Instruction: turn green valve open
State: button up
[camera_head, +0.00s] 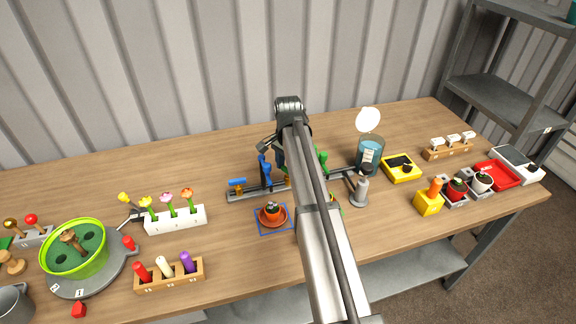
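A rail (248,194) with valve parts lies across the middle of the table. A green valve part (322,159) shows just right of my arm, and the arm hides much of it. Blue parts (265,172) stand on the rail left of the arm. My gripper (266,144) is at the far end of the arm, above and behind the rail. It is small and mostly covered by the arm, so its fingers and any contact with the green valve cannot be made out.
A grey bottle (360,188) and a glass jar (370,155) stand to the right. A white flower holder (176,220) stands left. The table's back left is clear.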

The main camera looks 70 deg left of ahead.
jog(key=c, duration=0.4)
jog(key=shift+n, duration=0.3)
jog(key=n, duration=0.4)
jog(key=shift+n, duration=0.3)
jog(key=n, duration=0.4)
jog(key=shift+n, duration=0.4)
jog(key=o, duration=1)
jog(key=shift+o, duration=0.2)
jog(key=shift+r, duration=0.1)
